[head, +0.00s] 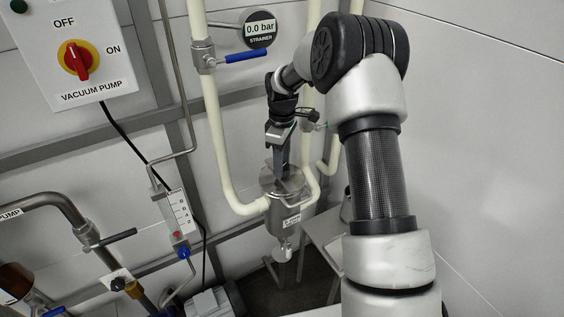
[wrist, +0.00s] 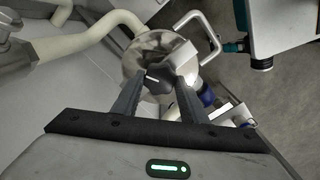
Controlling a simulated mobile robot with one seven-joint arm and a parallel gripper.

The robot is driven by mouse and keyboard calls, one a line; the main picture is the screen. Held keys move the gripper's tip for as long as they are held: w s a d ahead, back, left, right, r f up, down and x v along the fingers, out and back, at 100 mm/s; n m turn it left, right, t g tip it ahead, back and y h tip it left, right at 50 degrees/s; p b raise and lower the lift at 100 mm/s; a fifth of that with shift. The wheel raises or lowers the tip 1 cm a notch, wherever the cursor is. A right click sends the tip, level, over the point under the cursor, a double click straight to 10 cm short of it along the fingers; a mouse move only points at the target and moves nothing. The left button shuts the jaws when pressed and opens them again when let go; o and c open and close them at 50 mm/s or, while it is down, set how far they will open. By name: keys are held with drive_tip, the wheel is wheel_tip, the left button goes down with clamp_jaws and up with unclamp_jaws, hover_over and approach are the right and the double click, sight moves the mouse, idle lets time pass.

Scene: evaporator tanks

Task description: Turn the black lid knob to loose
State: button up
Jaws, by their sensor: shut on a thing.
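A steel strainer pot (head: 284,214) with a round shiny lid (head: 268,183) stands in the middle of the head view. My gripper (head: 281,172) reaches down onto the lid from above. In the wrist view the fingers of my gripper (wrist: 161,80) are on both sides of the lid knob (wrist: 157,73) and are shut on it. A short white mark shows on the knob. The lid (wrist: 133,62) spreads out around the fingers. In the head view the knob is mostly hidden by the fingers.
Cream pipes (head: 213,130) run to the pot on both sides. A pipe with a blue-handled valve (head: 245,57) and a 0.0 bar strainer gauge (head: 259,29) are above. A vacuum pump switch box (head: 78,62) is at upper left. A white wall (head: 480,130) stands at right.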

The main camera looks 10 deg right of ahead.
drive_tip(key=n+p, duration=0.1)
drive_tip(key=n, duration=0.5)
drive_tip(key=shift+r, duration=0.1)
drive_tip(key=n+p, duration=0.2)
drive_tip(key=n, duration=0.4)
drive_tip(key=shift+n, duration=0.3)
idle(0.3)
drive_tip(key=o, duration=1)
drive_tip(key=shift+o, duration=0.2)
wheel_tip(320, 180, up, 12)
drive_tip(key=shift+b, duration=0.3)
